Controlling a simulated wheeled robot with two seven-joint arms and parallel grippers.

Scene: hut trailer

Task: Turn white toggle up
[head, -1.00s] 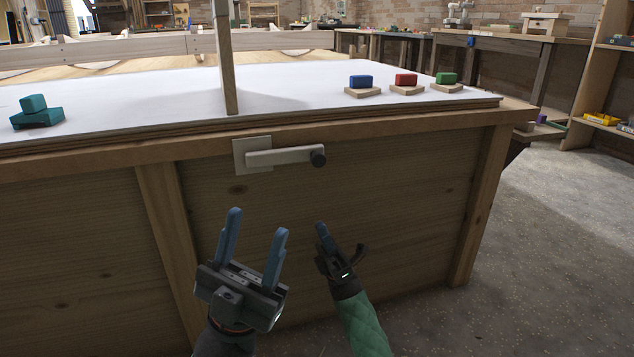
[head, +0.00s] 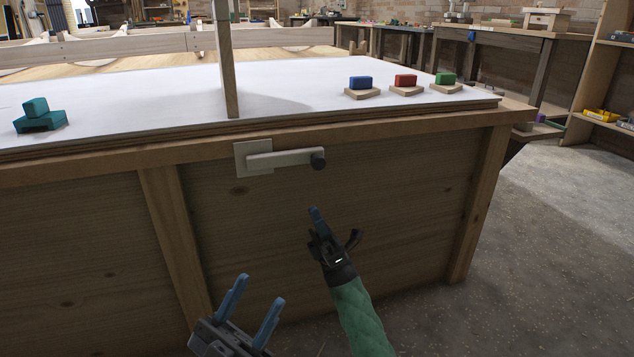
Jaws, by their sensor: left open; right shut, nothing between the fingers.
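The white toggle (head: 284,158) is a pale lever on a square plate (head: 246,167) fixed to the front of the wooden bench. It lies roughly level, pointing right, with a dark round knob (head: 318,159) at its right end. My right gripper (head: 314,213) is shut and empty, below the knob and apart from it in the picture. My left gripper (head: 256,297) is open and empty, lower and further left, near the bottom edge of the view. Neither gripper touches the toggle or hides it.
The bench top (head: 170,92) is white. It carries a blue block (head: 360,82), a red block (head: 405,80) and a green block (head: 445,78) on wooden bases, and teal blocks (head: 40,118) at the left. A wooden post (head: 227,70) stands above the toggle.

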